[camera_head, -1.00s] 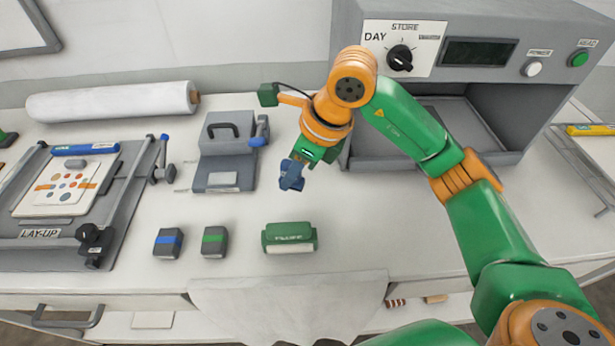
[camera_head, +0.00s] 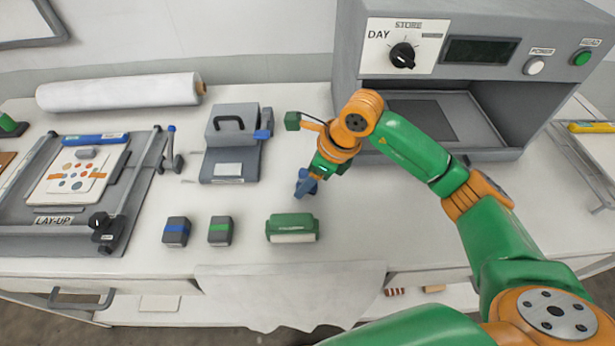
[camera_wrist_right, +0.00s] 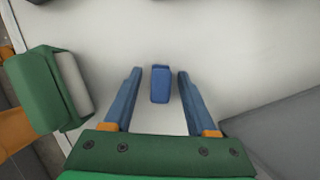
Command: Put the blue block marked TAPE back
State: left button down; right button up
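A small blue block (camera_wrist_right: 161,84) is on the white bench top in the right wrist view. It appears between the two blue fingers of my right gripper (camera_wrist_right: 155,88), with a gap on each side. The gripper is open and empty. No marking can be read on the block. In the head view my right gripper (camera_head: 304,186) points down at the bench, behind the green roller tool; there I cannot tell the block from the blue fingers. My left gripper is not in view.
The green roller tool (camera_head: 292,228) lies just in front, also in the wrist view (camera_wrist_right: 45,90). Two dark blocks, blue-banded (camera_head: 176,231) and green-banded (camera_head: 220,231), stand left of it. A grey clamp device (camera_head: 232,145), lay-up board (camera_head: 45,222) and grey press (camera_head: 345,60) surround the bench.

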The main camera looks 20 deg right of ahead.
jog(key=shift+r, duration=0.35)
jog(key=b+v, duration=0.1)
jog(key=v, duration=1)
jog(key=shift+d+r, duration=0.15)
jog(key=shift+r, duration=0.15)
jog(key=shift+s, duration=0.15)
